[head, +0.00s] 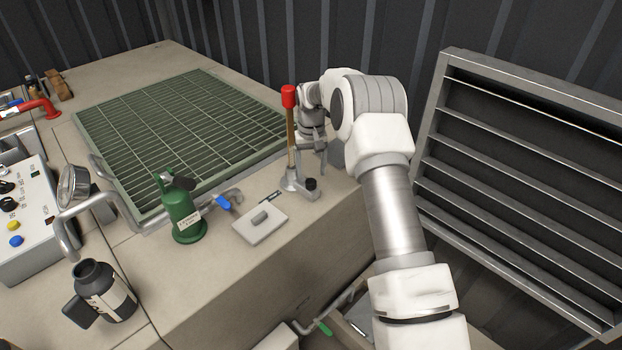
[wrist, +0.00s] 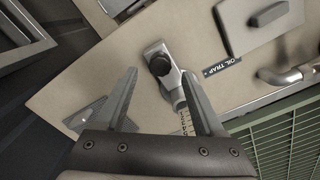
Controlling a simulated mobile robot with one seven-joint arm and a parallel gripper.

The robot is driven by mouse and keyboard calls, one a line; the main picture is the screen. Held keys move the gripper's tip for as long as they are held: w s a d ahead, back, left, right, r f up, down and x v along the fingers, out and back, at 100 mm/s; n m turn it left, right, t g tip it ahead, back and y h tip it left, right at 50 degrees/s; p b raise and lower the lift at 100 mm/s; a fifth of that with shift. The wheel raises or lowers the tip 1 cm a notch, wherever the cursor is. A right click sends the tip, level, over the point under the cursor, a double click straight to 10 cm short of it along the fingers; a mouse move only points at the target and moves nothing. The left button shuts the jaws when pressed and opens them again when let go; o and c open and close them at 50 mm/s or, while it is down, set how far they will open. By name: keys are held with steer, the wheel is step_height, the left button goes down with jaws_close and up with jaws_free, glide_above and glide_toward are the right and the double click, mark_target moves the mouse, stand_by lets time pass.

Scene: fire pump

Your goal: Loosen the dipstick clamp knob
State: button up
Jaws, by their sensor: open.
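The dipstick clamp is a small grey metal bracket (wrist: 153,50) on the beige top, with a round black knob (wrist: 160,65) on it. In the head view the knob (head: 311,184) stands at the front foot of the upright dipstick (head: 290,140), which has a red top (head: 288,96). My gripper (wrist: 159,72) is open and empty; in the wrist view the knob lies between its fingertips in the picture, apparently beyond them and untouched. In the head view my gripper (head: 319,150) is above and right of the knob. Part of a marked scale (wrist: 186,122) shows beside the right finger.
A lidded plate with a handle (head: 260,223), labelled OIL TRAP (wrist: 221,67), lies left of the clamp. A green oil can (head: 182,215) and blue-handled valve (head: 223,202) stand further left. A green grating (head: 185,125) lies behind. A louvred panel (head: 520,150) rises at right.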

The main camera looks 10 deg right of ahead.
mark_target(311, 181)
steer(key=shift+f, duration=1.95)
jaws_close()
